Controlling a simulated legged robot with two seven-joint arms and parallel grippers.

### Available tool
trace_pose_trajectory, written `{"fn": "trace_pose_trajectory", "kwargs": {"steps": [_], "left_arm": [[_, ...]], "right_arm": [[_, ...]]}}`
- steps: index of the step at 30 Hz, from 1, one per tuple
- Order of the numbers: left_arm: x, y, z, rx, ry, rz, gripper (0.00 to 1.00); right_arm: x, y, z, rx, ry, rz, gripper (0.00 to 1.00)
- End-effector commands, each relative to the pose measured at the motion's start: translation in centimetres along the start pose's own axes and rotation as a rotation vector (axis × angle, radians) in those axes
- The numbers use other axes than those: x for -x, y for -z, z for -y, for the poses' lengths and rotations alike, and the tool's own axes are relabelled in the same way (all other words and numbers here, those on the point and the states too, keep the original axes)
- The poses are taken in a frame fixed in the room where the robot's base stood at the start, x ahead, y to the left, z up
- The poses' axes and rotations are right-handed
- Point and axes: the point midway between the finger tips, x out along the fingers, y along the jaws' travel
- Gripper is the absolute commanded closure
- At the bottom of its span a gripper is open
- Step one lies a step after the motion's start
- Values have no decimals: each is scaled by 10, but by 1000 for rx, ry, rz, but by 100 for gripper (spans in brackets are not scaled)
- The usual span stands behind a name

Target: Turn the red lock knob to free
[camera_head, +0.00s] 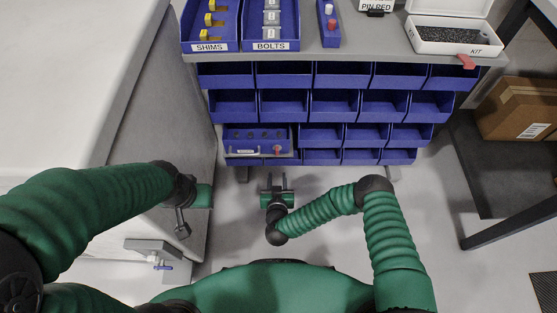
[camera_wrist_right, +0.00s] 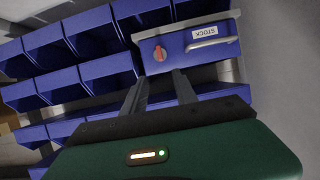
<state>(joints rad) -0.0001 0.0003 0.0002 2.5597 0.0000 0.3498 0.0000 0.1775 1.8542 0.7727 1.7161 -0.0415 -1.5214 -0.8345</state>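The red lock knob (camera_head: 278,150) sits at the right end of the front of a blue drawer (camera_head: 240,145), low on the bin rack. In the right wrist view the knob (camera_wrist_right: 160,53) shows close up, left of the STOCK label and handle on the drawer front (camera_wrist_right: 218,57). My right gripper (camera_head: 277,178) is just in front of and below the knob, apart from it. Its two fingers (camera_wrist_right: 158,80) are spread, with nothing between them, and point toward the knob. My left gripper (camera_head: 182,224) hangs beside the light cabinet on the left; its finger gap cannot be made out.
Blue bins (camera_head: 335,105) fill the rack around the drawer. The shelf above holds SHIMS and BOLTS trays (camera_head: 271,46) and a white case (camera_head: 452,47). A light cabinet (camera_head: 165,110) stands at left. A cardboard box (camera_head: 518,108) is at right. Floor before the rack is clear.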

Motion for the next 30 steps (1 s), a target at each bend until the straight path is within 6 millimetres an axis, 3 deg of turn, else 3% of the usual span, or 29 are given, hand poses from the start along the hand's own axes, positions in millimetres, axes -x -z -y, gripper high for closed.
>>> {"fn": "trace_pose_trajectory", "kwargs": {"steps": [5,18,24,30], "left_arm": [[-16,-4,0,0,0,0,64],[-78,-19,0,0,0,0,64],[-90,-21,0,0,0,0,64],[-89,-21,0,0,0,0,64]], "right_arm": [[-28,-4,-2,-2,-9,-2,65],[-141,-8,-2,-2,-6,1,65],[-165,-4,-2,-2,-4,2,65],[-167,-1,-1,-1,-2,3,65]]}}
